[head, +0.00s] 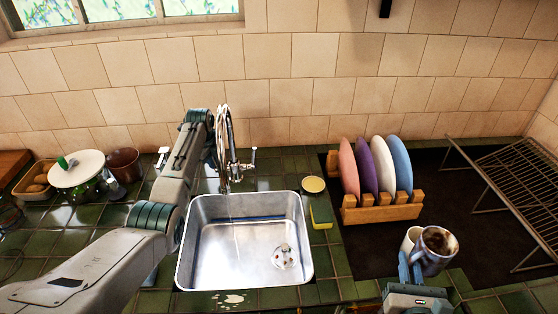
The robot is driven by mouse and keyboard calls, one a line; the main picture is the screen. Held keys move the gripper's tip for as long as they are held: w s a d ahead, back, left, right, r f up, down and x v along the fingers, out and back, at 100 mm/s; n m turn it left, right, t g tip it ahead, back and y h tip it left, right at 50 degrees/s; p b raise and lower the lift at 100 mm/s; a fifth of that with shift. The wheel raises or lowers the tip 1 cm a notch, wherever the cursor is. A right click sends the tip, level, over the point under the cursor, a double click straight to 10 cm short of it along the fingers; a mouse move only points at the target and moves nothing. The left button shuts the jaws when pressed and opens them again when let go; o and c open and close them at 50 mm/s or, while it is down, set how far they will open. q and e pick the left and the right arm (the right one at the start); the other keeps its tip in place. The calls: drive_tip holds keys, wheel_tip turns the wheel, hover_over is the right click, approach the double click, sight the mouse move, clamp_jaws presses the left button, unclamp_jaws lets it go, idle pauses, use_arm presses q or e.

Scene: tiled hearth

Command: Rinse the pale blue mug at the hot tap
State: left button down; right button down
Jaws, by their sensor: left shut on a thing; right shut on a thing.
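The pale blue mug (438,252), brown-stained inside, is at lower right, over the dark counter right of the sink. My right gripper (411,272) is shut on it, near its left side. The metal tap (231,150) stands at the back of the sink (188,228), with a cross handle (253,157) at its right. My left gripper (221,160) is at the tap's left side, shut on part of it; my arm hides most of the grip. A thin stream of water falls from the spout into the sink.
A wooden rack (382,213) holds several coloured plates. A sponge (320,215) and small round dish (313,185) lie right of the sink. A wire rack (510,190) stands far right; a lidded pot (78,170) stands left.

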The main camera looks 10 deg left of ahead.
use_arm(q)
drive_tip(key=shift+s+r+p, duration=0.1)
drive_tip(key=shift+r+p, duration=0.05)
drive_tip(key=shift+p, duration=0.15)
use_arm(e)
drive_tip(key=shift+w+r, duration=0.2)
drive_tip(key=shift+r, duration=0.6)
use_arm(q)
drive_tip(key=shift+s+t+p, duration=0.15)
drive_tip(key=shift+t+p, duration=0.45)
drive_tip(key=shift+p, duration=0.1)
use_arm(e)
drive_tip(key=shift+r, duration=0.65)
use_arm(q)
drive_tip(key=shift+f, duration=0.2)
drive_tip(key=c, duration=1.5)
unclamp_jaws()
use_arm(e)
drive_tip(key=shift+f, duration=0.1)
use_arm(q)
drive_tip(key=shift+o, duration=0.2)
